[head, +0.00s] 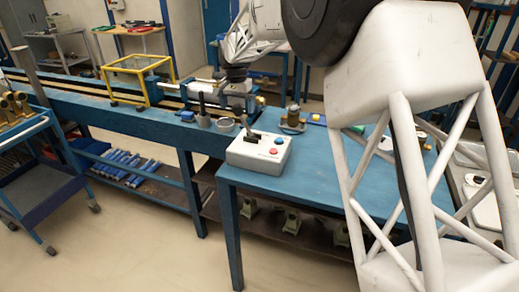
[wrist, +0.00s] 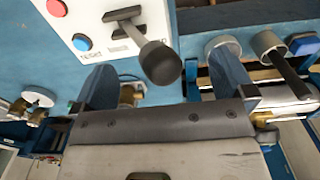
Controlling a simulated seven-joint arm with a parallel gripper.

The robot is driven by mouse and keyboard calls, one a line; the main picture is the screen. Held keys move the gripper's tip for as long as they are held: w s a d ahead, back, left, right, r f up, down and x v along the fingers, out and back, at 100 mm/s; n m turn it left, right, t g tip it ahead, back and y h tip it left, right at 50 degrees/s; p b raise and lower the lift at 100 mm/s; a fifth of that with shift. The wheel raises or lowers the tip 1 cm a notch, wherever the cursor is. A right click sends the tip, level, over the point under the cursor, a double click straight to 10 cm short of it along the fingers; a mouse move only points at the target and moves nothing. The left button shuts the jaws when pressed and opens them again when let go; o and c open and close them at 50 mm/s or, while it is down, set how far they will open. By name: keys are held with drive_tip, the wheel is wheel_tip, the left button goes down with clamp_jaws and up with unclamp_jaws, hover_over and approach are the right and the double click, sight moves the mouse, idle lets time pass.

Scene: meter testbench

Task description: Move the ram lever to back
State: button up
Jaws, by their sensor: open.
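The ram lever is the dark handle on the white control box (head: 258,152); in the head view the lever (head: 248,131) stands at the box's left part. In the wrist view its round black knob (wrist: 160,62) points toward the camera, on a metal stem rising from a slot in the box (wrist: 97,20). My gripper (wrist: 161,64) is open, with its two blue fingers apart. The knob appears between them in the picture, held by neither; its depth relative to the fingertips is unclear. In the head view the fingers are hard to make out.
The box has a red button (head: 273,151) and a blue button (head: 279,141) beside the lever. It stands on a blue table (head: 305,180). Round metal parts (head: 225,124) and a brass piece (head: 293,117) stand close behind it. The table's front is clear.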

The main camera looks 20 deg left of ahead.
drive_tip(key=shift+f, duration=0.4)
drive_tip(key=c, duration=1.4)
